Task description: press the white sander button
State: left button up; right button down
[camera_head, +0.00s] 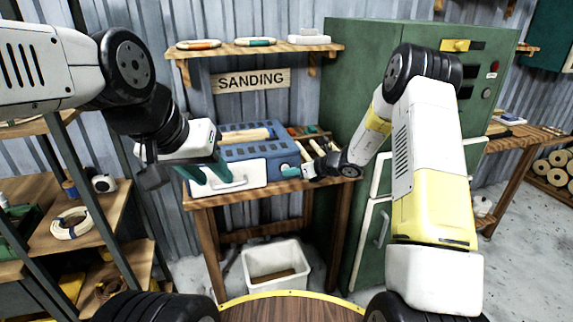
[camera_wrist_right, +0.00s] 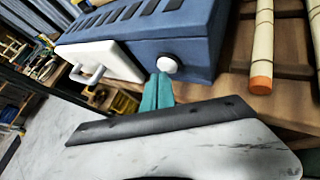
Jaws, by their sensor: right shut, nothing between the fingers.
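The blue sander (camera_head: 262,152) stands on a wooden bench, with a white front panel and handle (camera_head: 250,176) at its left. Its round white button (camera_wrist_right: 167,63) shows on the blue front in the right wrist view. My right gripper (camera_head: 290,171) is shut and empty at the right part of the sander's front. In the right wrist view its teal fingertips (camera_wrist_right: 158,88) are just below and left of the button; whether they touch it, I cannot tell. My left gripper (camera_head: 207,174) is open and empty in front of the white panel.
Wooden rods (camera_wrist_right: 262,50) lie on the bench right of the sander. A green cabinet (camera_head: 350,90) stands behind on the right. A white bin (camera_head: 275,266) is on the floor under the bench. A shelf (camera_head: 255,50) hangs above.

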dwell(0.6)
jog(key=shift+w+a, duration=0.1)
jog(key=shift+w, duration=0.3)
jog(key=shift+s, duration=0.4)
jog(key=s+d, duration=0.2)
jog(key=s, duration=0.3)
jog(key=shift+s, duration=0.35)
